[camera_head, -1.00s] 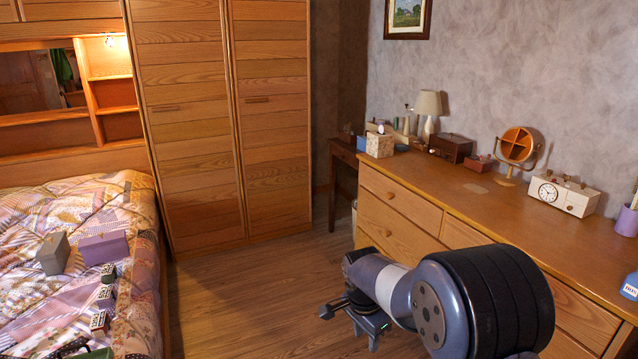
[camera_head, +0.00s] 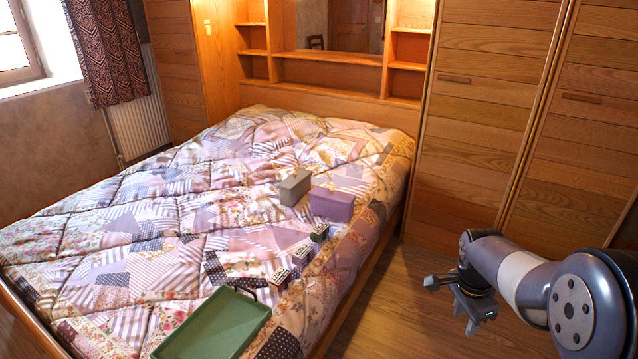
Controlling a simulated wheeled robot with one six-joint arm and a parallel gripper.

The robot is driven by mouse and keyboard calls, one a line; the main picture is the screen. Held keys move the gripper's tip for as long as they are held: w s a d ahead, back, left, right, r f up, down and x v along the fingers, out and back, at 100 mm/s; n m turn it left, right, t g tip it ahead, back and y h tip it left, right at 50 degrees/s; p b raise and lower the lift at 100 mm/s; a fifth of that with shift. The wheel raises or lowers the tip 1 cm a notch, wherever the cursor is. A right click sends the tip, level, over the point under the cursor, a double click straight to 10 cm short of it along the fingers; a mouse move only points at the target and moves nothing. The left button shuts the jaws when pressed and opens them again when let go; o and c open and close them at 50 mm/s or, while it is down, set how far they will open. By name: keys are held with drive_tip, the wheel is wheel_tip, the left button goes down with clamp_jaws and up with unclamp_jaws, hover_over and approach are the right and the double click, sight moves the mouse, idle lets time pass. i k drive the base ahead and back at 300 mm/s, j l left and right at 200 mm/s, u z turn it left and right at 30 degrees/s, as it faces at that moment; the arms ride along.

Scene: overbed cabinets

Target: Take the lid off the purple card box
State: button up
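The purple card box (camera_head: 331,205) sits on the patchwork quilt near the right edge of the bed, and it looks closed with its lid on. A grey box (camera_head: 295,187) stands just to its left. My gripper (camera_head: 456,296) hangs over the floor to the right of the bed, well apart from the purple box. Its fingers point left and down and seem spread, with nothing seen between them.
Several small patterned boxes (camera_head: 301,252) lie in a row along the bed's right side. A green tray (camera_head: 216,324) lies at the bed's near end. Wooden wardrobes (camera_head: 478,110) stand behind my arm. The floor (camera_head: 384,288) between bed and arm is clear.

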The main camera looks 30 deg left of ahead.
sight(337, 197)
drive_tip(key=i+l+u, duration=0.1)
drive_tip(key=i+u, duration=0.15)
drive_tip(key=i, duration=1.4)
drive_tip(key=i+j+u, duration=0.1)
drive_tip(key=i+u, duration=0.25)
drive_tip(key=u, duration=0.15)
drive_tip(key=i+u, duration=0.45)
drive_tip(key=i+l+u, duration=0.25)
drive_tip(key=u, duration=0.25)
drive_tip(key=i+u, duration=0.3)
